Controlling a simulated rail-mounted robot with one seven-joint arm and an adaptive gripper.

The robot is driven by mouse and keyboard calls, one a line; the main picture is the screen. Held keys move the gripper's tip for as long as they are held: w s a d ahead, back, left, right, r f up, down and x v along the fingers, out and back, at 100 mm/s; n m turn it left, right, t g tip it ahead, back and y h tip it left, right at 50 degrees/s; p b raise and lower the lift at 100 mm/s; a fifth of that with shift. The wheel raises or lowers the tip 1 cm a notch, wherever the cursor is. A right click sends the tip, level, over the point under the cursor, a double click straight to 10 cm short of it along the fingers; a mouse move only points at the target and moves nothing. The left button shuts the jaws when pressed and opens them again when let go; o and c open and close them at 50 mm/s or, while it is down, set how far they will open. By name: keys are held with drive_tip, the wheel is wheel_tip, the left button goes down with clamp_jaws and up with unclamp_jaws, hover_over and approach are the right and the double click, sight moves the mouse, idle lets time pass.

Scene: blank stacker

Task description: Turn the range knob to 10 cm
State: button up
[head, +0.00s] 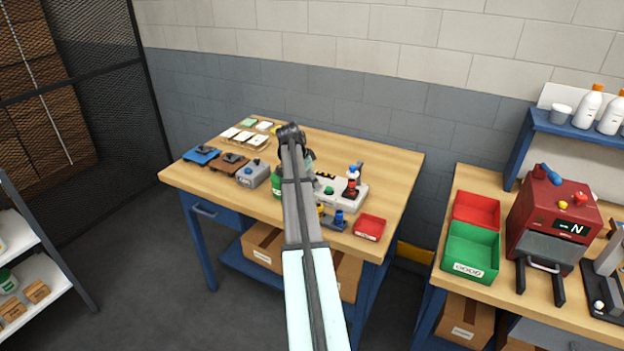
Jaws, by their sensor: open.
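I cannot make out a range knob or a 10 cm mark at this size. A light grey device (352,203) on the wooden workbench (385,165) carries a green button (329,190), a black-and-yellow striped part and a red-and-black upright piece (351,188). A small grey box (249,180) with a dark top piece stands to its left. My arm crosses the bench and hides part of the device. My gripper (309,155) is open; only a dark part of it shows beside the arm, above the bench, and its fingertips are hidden.
Blue (201,157) and brown (229,164) fixtures stand at the bench's left. A red tray (369,228) sits at the front right. The bench's back right is clear. A second table holds red and green bins (470,250) and a red machine (552,215).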

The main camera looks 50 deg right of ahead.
clamp_jaws()
drive_tip(key=shift+n, duration=0.4)
drive_tip(key=shift+s+a+n+t+b, duration=0.1)
drive_tip(key=shift+n+t+b, duration=0.2)
drive_tip(key=shift+n+b, duration=0.3)
drive_tip(key=n+t+b, duration=0.1)
drive_tip(key=n, duration=0.2)
drive_tip(key=shift+s+h, duration=0.1)
drive_tip(key=shift+h, duration=0.3)
drive_tip(key=n+t, duration=0.1)
drive_tip(key=n, duration=0.2)
drive_tip(key=n+t+b, duration=0.1)
drive_tip(key=n, duration=0.3)
drive_tip(key=shift+t+y, duration=0.3)
drive_tip(key=shift+y, duration=0.1)
